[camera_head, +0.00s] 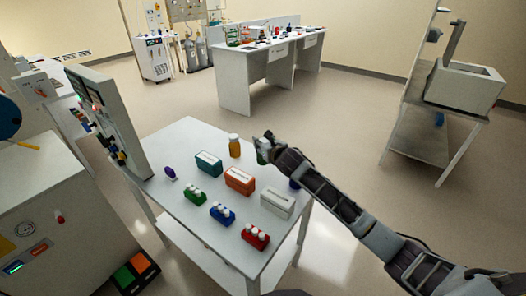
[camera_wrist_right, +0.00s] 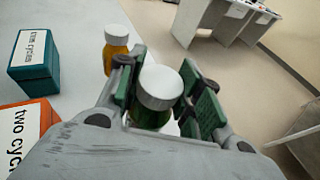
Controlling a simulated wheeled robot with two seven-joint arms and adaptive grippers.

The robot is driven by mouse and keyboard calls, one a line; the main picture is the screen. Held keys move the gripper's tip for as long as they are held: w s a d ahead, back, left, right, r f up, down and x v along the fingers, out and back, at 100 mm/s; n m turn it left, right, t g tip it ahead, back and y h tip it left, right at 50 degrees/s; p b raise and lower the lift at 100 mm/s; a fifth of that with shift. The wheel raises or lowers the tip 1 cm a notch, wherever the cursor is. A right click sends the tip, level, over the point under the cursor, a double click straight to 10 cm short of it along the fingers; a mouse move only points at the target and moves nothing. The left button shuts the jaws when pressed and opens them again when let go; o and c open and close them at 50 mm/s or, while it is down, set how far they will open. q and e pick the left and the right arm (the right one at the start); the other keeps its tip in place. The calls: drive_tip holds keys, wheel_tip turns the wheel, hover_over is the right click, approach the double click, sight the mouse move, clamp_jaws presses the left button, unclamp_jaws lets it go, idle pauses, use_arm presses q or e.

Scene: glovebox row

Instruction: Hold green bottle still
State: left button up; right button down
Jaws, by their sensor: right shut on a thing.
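The green bottle (camera_wrist_right: 150,117) has a white cap and sits between the two fingers of my right gripper (camera_wrist_right: 165,82) in the right wrist view. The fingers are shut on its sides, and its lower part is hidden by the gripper. In the head view my right gripper (camera_head: 268,145) is at the table's far right edge, with a bit of the green bottle (camera_head: 262,157) showing beside it. I cannot tell whether the bottle's base touches the table. My left gripper is not in view.
An amber bottle (camera_head: 235,148) stands just left of the gripper. Teal (camera_head: 208,163), orange (camera_head: 239,180) and white (camera_head: 278,203) boxes stand on the white table (camera_head: 185,135). Several small capped vial racks are nearer.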

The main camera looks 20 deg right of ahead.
drive_tip(key=shift+f, duration=0.15)
wheel_tip(320, 180, down, 2)
drive_tip(key=shift+f, duration=0.7)
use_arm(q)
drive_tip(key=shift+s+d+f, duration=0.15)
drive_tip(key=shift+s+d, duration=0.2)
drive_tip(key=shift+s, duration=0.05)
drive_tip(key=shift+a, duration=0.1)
use_arm(e)
drive_tip(key=shift+f, duration=0.1)
